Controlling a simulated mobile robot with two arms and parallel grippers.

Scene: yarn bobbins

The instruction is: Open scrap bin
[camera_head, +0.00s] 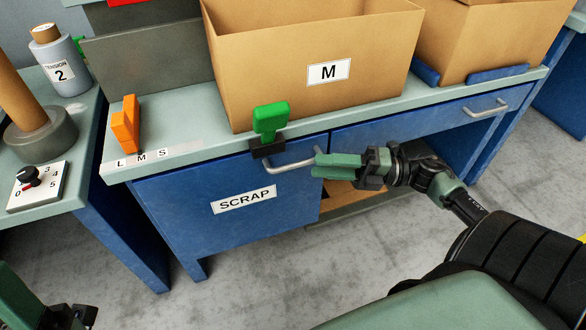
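The scrap bin (190,233) is a blue front panel under the bench top, with a white SCRAP label (244,199). Its metal bar handle (287,166) is at the upper right of the panel. My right gripper (318,166) reaches in from the right, and its green fingers are at the right end of the handle. The fingers overlap the handle in this view, and I cannot tell whether they close on it. A brown interior shows beside the panel, below the gripper. My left gripper (60,316) shows only in part at the lower left corner, its fingertips unclear.
A cardboard box marked M (270,80) stands on the bench (200,115). A green clip-like piece (270,118) sits at the bench edge above the handle. An orange piece (127,125) stands at left by the L M S strip. A blue drawer (420,130) is to the right. Floor in front is clear.

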